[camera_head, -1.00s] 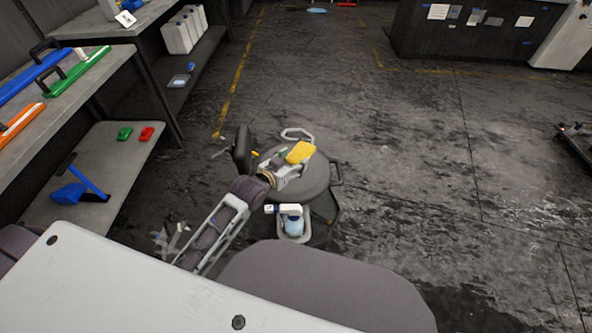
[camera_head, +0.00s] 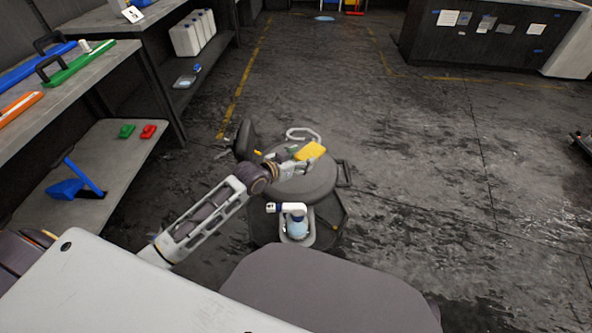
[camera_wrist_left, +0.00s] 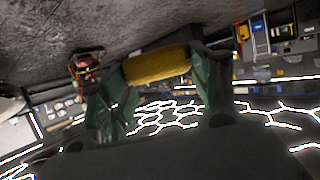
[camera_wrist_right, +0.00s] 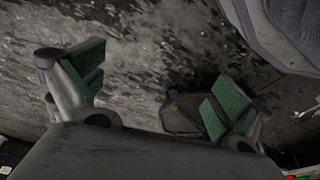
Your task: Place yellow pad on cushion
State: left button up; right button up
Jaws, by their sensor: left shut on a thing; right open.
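The yellow pad (camera_head: 311,151) is held by my left gripper (camera_head: 295,163), over the far right part of the round grey cushion (camera_head: 301,184) of a low stool. In the left wrist view, the yellow pad (camera_wrist_left: 156,66) sits between the two green-lined fingers of the left gripper (camera_wrist_left: 155,80). The head view does not settle whether the pad touches the cushion. My right gripper (camera_wrist_right: 160,95) is open and empty in the right wrist view, with dark floor beyond it. It does not show in the head view.
A spray bottle (camera_head: 295,220) stands in a holder at the near side of the stool. A shelf (camera_head: 100,150) at left carries a green and a red item and a blue tool. White jugs (camera_head: 192,33) stand behind.

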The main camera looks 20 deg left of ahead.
pick_arm(q)
jog(key=w+a+f+b, duration=0.2)
jog(key=f+b, duration=0.1)
jog(key=shift+w+a, duration=0.15)
jog(key=shift+a, duration=0.1)
jog(key=shift+w+a+f+b, duration=0.4)
jog(key=shift+w+a+b, duration=0.1)
jog(key=shift+a+b, duration=0.3)
jog(key=shift+w+a+f+b, duration=0.4)
jog(key=shift+w+a+b, duration=0.05)
jog(key=shift+a+b, duration=0.35)
jog(key=shift+w+a+f+b, duration=0.4)
jog(key=shift+w+a+b, duration=0.1)
jog(key=shift+a+b, duration=0.25)
pick_arm(e)
jog(key=s+a+r+t+y, duration=0.1)
jog(key=a+r+t+y, duration=0.1)
jog(key=a+r, duration=0.4)
jog(key=shift+a+r+y, duration=0.2)
jog(key=shift+a+y, duration=0.3)
jog(key=shift+a, duration=0.5)
jog(key=shift+s, duration=0.1)
